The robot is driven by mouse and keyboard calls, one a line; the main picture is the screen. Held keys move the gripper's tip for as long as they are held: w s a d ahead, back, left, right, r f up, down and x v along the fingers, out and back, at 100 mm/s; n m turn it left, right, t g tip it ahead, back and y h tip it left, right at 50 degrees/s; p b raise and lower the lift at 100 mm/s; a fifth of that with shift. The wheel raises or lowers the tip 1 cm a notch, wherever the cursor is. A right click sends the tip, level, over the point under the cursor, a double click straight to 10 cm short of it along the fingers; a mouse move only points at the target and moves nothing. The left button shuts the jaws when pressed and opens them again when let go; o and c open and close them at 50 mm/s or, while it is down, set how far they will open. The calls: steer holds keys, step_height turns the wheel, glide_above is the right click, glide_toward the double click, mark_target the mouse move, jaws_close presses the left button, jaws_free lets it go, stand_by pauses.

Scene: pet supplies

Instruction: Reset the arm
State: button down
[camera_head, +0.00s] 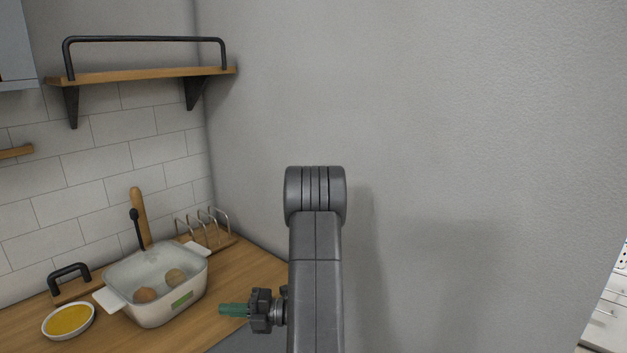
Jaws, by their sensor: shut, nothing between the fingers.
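My gripper (222,310), with green fingers, points left from behind the upright arm link. It is shut and empty, beside the right end of the wooden counter (255,270). It is to the right of a white basin (160,312) with two round brownish things inside and a green label on its front. I cannot tell how high the gripper is above the counter.
A dish of yellow food (68,320) is left of the basin. A wire rack (205,228) and a wooden board with a black handle (70,275) stand behind. A wooden shelf (140,74) hangs above. The grey wall (480,130) is bare.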

steer(key=p, duration=0.2)
glide_toward(175, 298)
steer(key=s+a, duration=0.2)
steer(key=shift+s+a, duration=0.15)
steer(key=shift+a, duration=0.25)
steer(key=w+a+b, duration=0.1)
steer(key=w+a, duration=0.2)
steer(key=shift+a+f, duration=0.2)
steer(key=shift+s+d+r, duration=0.1)
steer(key=shift+s+d, duration=0.2)
steer(key=shift+d, duration=0.05)
steer(key=shift+w+a, duration=0.1)
